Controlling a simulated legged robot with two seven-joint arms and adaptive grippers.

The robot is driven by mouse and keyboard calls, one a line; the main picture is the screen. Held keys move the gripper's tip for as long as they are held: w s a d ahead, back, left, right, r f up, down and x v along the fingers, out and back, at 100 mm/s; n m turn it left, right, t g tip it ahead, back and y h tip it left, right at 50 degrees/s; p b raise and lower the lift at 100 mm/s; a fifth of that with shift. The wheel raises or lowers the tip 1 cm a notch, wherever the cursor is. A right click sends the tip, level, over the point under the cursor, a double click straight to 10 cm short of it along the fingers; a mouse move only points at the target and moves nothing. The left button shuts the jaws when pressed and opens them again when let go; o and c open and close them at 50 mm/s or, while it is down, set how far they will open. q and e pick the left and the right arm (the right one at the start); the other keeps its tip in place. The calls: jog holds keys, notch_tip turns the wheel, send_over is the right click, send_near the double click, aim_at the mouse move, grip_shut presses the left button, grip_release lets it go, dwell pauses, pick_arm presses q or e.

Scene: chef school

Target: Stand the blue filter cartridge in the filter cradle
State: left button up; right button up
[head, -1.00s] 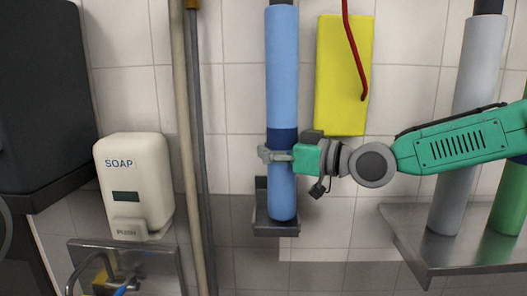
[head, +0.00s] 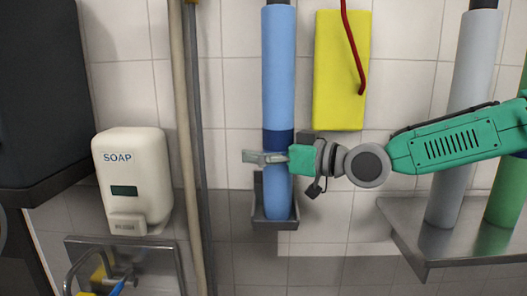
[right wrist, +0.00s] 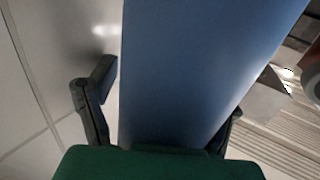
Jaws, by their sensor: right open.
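The blue filter cartridge (head: 278,75) stands upright, with a dark blue band partway down. Its lower end is inside the grey filter cradle (head: 258,209) on the wall. My right gripper (head: 266,157) is open at the height of the dark band, its fingers in front of and around the cartridge. In the right wrist view the cartridge (right wrist: 200,70) fills the middle between the spread fingers, and a gap shows beside the left finger. Whether the cartridge touches the cradle floor is hidden by the cradle's front lip. My left gripper is not in view.
A steel shelf (head: 400,218) at the right holds a grey cartridge (head: 464,110) and a green one (head: 506,195). A yellow panel (head: 340,75) with a red hose hangs behind my arm. Pipes (head: 190,130) and a soap dispenser (head: 133,180) are at the left.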

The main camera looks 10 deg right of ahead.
jog(key=shift+s+d, duration=0.15)
jog(key=shift+s, duration=0.25)
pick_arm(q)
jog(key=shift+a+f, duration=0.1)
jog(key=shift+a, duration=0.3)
pick_arm(e)
jog(key=v, duration=0.7)
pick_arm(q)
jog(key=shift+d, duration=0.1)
pick_arm(e)
jog(key=shift+w+d, duration=0.1)
